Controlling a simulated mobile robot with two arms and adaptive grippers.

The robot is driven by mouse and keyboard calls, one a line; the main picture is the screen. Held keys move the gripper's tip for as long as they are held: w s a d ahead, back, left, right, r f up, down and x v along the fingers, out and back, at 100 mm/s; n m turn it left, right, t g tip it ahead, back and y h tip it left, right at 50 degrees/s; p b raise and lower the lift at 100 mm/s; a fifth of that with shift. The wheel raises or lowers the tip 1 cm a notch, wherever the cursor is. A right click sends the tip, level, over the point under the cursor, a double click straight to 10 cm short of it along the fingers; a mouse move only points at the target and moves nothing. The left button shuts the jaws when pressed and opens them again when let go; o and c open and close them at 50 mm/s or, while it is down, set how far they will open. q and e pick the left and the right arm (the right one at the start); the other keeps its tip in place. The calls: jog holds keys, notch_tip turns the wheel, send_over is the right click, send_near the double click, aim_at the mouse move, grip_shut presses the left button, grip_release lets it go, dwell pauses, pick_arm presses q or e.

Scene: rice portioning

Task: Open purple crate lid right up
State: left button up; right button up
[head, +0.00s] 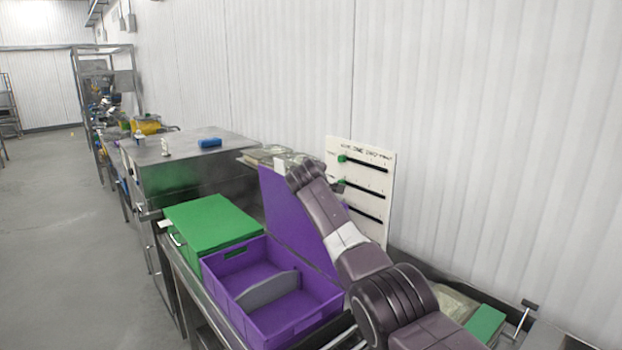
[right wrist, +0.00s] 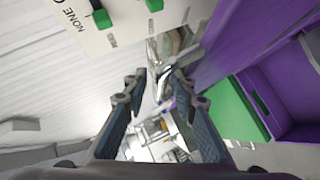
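The purple crate (head: 257,322) stands open on the metal bench in the head view, with a grey divider inside. Its purple lid (head: 283,212) stands raised, nearly upright, along the crate's wall side. My right arm comes in from the lower right and covers part of the lid. In the right wrist view my right gripper (right wrist: 158,92) is open with nothing between its fingers. The lid (right wrist: 228,38) shows as a purple panel to the right of the fingers, and the crate (right wrist: 288,85) lies beyond it. My left gripper is not in view.
A green-lidded crate (head: 208,222) stands beside the purple one. A white board with green sliders (head: 372,172) stands close behind the lid, near my right arm. A steel cabinet (head: 180,150) with a blue item (head: 210,143) is farther back. The floor at left is clear.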

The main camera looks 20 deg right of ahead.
jog(key=shift+s, duration=0.1)
jog(key=v, duration=1.1)
jog(key=shift+s+a, duration=0.15)
jog(key=shift+s, duration=0.2)
jog(key=shift+r, duration=0.1)
